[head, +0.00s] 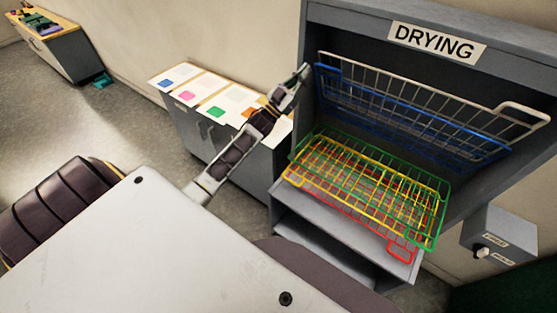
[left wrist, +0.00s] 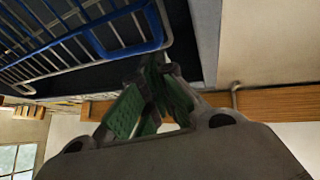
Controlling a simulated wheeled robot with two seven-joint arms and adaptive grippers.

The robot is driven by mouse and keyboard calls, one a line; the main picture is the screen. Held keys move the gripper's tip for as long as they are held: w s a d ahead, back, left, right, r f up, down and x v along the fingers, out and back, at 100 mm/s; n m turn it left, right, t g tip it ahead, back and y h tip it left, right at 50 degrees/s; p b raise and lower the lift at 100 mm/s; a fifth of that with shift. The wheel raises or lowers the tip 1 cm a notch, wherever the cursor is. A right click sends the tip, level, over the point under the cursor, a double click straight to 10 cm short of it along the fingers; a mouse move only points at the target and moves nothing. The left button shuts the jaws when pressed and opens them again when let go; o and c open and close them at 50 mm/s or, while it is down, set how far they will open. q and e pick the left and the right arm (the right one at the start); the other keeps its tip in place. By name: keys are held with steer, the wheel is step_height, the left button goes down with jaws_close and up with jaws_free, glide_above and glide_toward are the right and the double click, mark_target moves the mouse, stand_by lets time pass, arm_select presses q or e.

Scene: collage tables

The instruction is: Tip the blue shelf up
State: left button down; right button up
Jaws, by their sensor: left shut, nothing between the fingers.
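The blue shelf (head: 420,128) is a wire rack in the drying cabinet (head: 350,18). It slants steeply, close below the pale grey wire shelf (head: 440,88), well above the lower shelves. My left gripper (head: 304,71) is shut and empty at the cabinet's left front edge, near the blue shelf's left end. In the left wrist view the blue shelf's rim (left wrist: 155,22) passes just above the shut green-padded fingers (left wrist: 150,75); I cannot tell whether they touch. My right gripper is not in view.
Green (head: 440,205), yellow and red (head: 402,252) wire shelves lie low in the cabinet, closely stacked. A grey side table (head: 190,122) with cards stands left of the cabinet. A grey switch box (head: 500,235) is at the right. Open floor lies at the left.

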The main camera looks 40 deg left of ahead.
arm_select(q)
steer(key=shift+w+r, duration=0.5)
steer(key=shift+w, duration=0.15)
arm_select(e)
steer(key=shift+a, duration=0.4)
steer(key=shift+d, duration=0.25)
arm_select(q)
steer(key=shift+s+f, duration=0.1)
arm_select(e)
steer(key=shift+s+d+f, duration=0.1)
